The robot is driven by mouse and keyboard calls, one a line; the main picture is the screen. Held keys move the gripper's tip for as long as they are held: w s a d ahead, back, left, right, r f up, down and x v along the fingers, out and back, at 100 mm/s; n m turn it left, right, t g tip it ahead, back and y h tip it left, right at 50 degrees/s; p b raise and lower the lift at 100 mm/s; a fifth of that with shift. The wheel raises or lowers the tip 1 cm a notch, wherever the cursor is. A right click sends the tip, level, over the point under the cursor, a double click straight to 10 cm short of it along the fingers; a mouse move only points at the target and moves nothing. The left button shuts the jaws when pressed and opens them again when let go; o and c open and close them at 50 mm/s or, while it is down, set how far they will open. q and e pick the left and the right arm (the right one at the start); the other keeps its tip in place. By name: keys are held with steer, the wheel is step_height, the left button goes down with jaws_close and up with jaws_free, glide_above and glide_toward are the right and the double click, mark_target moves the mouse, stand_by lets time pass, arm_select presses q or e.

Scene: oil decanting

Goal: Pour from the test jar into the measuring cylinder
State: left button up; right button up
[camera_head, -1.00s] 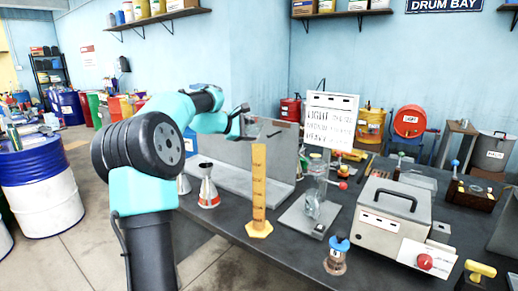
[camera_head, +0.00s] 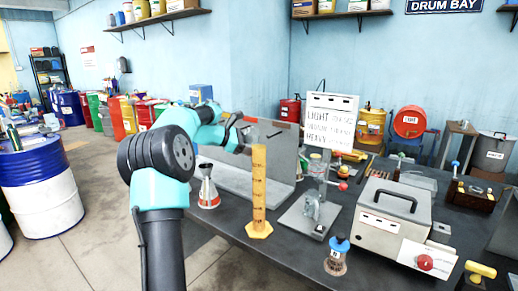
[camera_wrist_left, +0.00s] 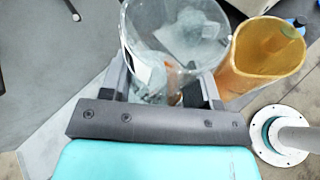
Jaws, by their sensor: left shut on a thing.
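The test jar (camera_wrist_left: 172,35) is a clear glass vessel between the fingers of my left gripper (camera_wrist_left: 163,88) in the left wrist view. My left gripper (camera_head: 243,135) is shut on it. In the head view the jar is too faint to make out well, and its contents are unclear. The measuring cylinder (camera_head: 259,190) is tall, amber and graduated, and stands upright on a yellow base near the bench's front edge. The gripper is above and slightly left of its top in that view. The cylinder's open mouth also shows in the left wrist view (camera_wrist_left: 268,50), beside the jar. My right gripper is not in view.
A conical metal-and-red vessel (camera_head: 208,188) stands left of the cylinder. A grey stand (camera_head: 310,215) and a small blue-capped bottle (camera_head: 337,256) are to its right. A grey box with a handle (camera_head: 390,210) is farther right. A grey panel (camera_head: 240,175) stands behind the cylinder.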

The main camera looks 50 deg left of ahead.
arm_select(q)
steer(key=shift+a+f, duration=0.15)
steer(key=shift+f, duration=0.3)
steer(key=shift+w+a+f+n+h, duration=0.2)
steer(key=shift+a+f+n+h, duration=0.1)
steer(key=shift+n+h, duration=0.25)
steer(key=shift+w+a+f+n+h, duration=0.2)
steer(key=shift+a+n+h, duration=0.15)
steer(key=shift+n, duration=0.4)
